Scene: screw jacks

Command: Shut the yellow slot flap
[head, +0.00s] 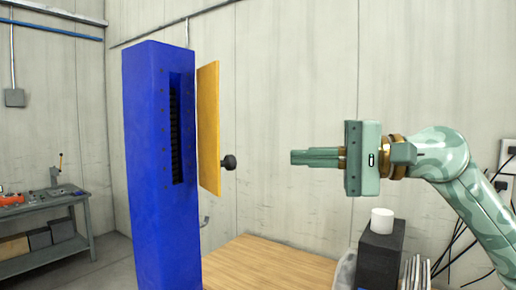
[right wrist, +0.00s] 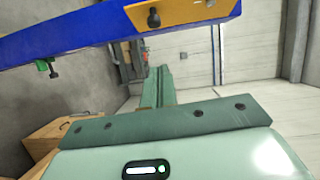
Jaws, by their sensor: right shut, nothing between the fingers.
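The yellow slot flap (head: 209,128) stands open at the right edge of the tall blue column (head: 150,150), swung out from the dark slot (head: 176,130). A black knob (head: 229,163) sticks out from its lower right side. My right gripper (head: 294,157) is shut and empty, to the right of the knob and apart from it, pointing left. In the right wrist view, the flap (right wrist: 185,12) and the blue column (right wrist: 90,42) cross the top, with the knob (right wrist: 153,20) showing, and my shut fingers (right wrist: 160,85) extend below them. My left gripper is not in view.
A wooden tabletop (head: 270,264) lies below, right of the column. A dark block (head: 381,245) with a white cylinder (head: 382,220) on it stands below my right gripper. A workbench (head: 45,208) stands at the far left. The air between knob and gripper is clear.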

